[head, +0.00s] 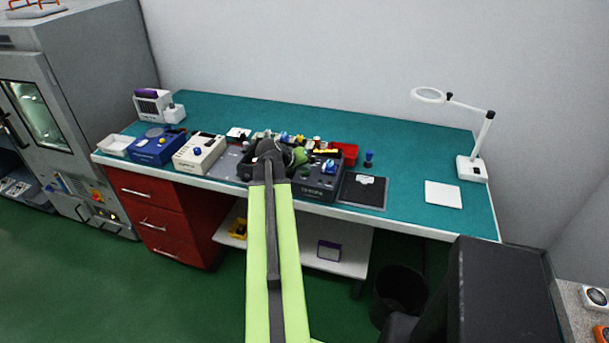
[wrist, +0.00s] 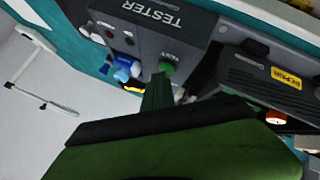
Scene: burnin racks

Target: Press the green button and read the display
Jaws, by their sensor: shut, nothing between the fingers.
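The dark grey tester (head: 318,191) stands at the bench's front edge, right of my arm. In the wrist view the tester (wrist: 150,38) appears upside down with its printed name. A round green button (wrist: 167,67) sits on it. My gripper (wrist: 160,82) is shut and empty, its dark green fingertips close to the button. I cannot tell whether they touch it. A blue part (wrist: 124,68) sits on the tester beside the button. No readable display shows; my gripper and arm hide part of the tester. In the head view my gripper (head: 299,157) is over the tester.
A cream device (head: 199,153) and a blue device (head: 158,146) stand farther left. A black mat (head: 363,192) lies to the right. A magnifier lamp (head: 472,168) stands at far right; bench around the white sheet (head: 442,194) is clear.

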